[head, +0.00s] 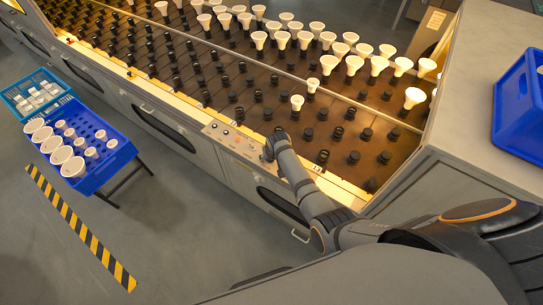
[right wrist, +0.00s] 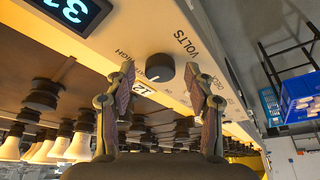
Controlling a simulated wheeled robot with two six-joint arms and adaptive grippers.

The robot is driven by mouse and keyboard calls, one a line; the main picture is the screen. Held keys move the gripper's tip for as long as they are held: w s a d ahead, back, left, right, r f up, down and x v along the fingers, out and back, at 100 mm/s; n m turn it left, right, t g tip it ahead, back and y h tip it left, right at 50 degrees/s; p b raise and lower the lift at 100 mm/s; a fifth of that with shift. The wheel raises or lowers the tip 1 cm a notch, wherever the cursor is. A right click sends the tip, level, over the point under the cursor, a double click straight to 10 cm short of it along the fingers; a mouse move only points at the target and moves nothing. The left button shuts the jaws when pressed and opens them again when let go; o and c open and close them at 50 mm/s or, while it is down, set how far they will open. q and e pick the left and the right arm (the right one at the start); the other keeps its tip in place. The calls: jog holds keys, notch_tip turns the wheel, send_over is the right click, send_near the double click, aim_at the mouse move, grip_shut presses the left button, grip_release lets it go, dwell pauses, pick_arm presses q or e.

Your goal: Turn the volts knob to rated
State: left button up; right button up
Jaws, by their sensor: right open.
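The volts knob (right wrist: 160,67) is a small dark round knob on the pale control panel (right wrist: 120,30), beside the printed word VOLTS. A small pale mark shows on its lower edge; I cannot tell exactly which setting it points to. HIGH is printed to its left; another label is partly hidden by my gripper. My right gripper (right wrist: 161,79) is open, with one finger on each side of the knob and visible gaps. In the head view my right gripper (head: 268,149) is at the control panel (head: 236,143) and hides the knob. My left gripper is not in view.
A lit digital display (right wrist: 72,10) sits near the knob, its digits cut off. The rack (head: 200,80) behind the panel holds rows of dark sockets and white bulbs (head: 303,40). A blue crate (head: 95,160) of bulbs stands left; another blue bin (head: 520,105) is at right.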

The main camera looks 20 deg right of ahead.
jog(key=v, duration=1.2)
jog(key=shift+f, duration=0.1)
